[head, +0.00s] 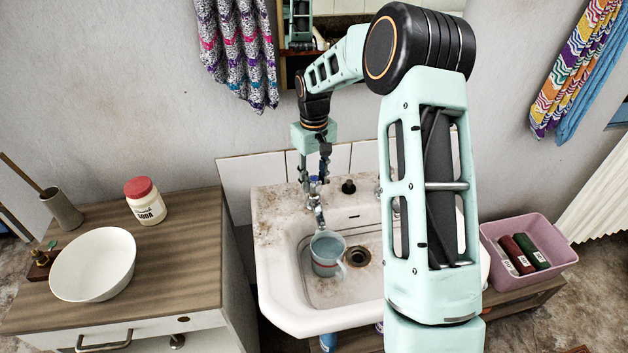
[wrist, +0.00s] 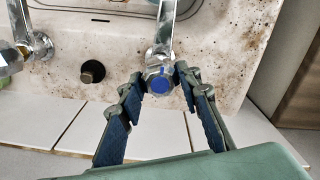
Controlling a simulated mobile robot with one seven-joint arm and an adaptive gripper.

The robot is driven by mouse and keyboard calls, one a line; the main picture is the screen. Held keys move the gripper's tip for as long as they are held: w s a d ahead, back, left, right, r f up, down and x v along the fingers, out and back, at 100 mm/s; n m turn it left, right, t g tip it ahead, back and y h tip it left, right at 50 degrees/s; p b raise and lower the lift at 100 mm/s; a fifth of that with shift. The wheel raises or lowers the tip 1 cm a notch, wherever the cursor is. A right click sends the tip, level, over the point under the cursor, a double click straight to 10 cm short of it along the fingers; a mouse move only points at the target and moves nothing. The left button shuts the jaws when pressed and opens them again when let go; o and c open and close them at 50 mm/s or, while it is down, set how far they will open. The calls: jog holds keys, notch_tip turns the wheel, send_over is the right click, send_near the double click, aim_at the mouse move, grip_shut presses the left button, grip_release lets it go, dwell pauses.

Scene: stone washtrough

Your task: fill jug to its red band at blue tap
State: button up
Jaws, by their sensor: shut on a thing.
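The jug (head: 327,256) stands upright in the white sink (head: 292,300), left of the drain, its handle to the right. Bluish water shows inside. A reddish line shows on its side, but I cannot tell the water level against it. The blue tap (wrist: 160,80) has a blue-capped knob; its chrome spout (head: 319,214) reaches over the jug. I cannot tell whether water is running. My gripper (wrist: 158,84) is shut on the blue tap's knob, one finger on each side; in the head view it is above the sink's back edge.
A second tap (wrist: 38,45) and a dark plug (wrist: 92,72) sit on the sink's back ledge. A white bowl (head: 93,264) and a soda jar (head: 146,203) stand on the left cabinet. A pink bin (head: 543,270) of bottles stands at right.

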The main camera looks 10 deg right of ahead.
jog(key=o, duration=1.2)
jog(key=shift+c, duration=0.2)
notch_tip(320, 180, up, 12)
